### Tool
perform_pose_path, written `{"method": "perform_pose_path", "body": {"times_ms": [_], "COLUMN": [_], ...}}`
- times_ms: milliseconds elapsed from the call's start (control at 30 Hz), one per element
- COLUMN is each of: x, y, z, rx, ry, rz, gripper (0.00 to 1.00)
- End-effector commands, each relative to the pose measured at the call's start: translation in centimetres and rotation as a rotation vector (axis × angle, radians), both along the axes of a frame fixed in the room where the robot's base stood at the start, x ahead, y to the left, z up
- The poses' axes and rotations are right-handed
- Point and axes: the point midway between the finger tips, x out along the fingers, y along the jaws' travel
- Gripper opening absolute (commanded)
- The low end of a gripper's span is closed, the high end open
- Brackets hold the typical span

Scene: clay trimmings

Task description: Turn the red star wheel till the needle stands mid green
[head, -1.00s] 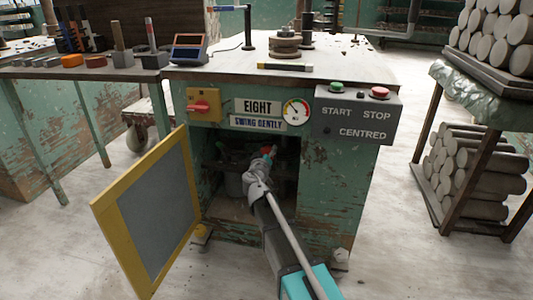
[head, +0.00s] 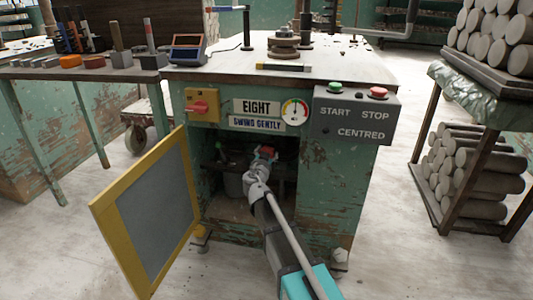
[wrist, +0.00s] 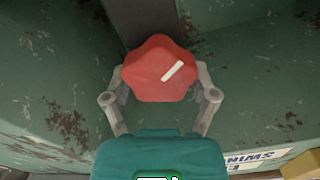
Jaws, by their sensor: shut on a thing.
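The red star wheel (wrist: 158,70) fills the middle of the wrist view, its white mark slanting to the upper right. My gripper (wrist: 160,82) is shut on it, one finger at each side. In the head view the wheel (head: 267,152) shows inside the open cabinet, partly hidden by my gripper (head: 261,162).
The yellow-framed door (head: 146,215) stands open at the left of the cabinet. A grey START/STOP box (head: 355,115) juts out at the upper right. Dark parts and a grey canister (head: 234,186) are inside the opening. Stacked clay rolls (head: 470,170) stand at the right.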

Motion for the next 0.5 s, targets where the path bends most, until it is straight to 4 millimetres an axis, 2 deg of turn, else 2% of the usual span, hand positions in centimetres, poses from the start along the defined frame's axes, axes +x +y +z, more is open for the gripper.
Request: {"method": "perform_pose_path", "body": {"times_ms": [200,500], "x": [0.06,0.07], "y": [-0.11,-0.09], "z": [-0.04,-0.04], "rx": [0.084,0.108], "ry": [-0.012,-0.015], "rz": [-0.002,-0.002], "gripper": [0.27,0.27]}}
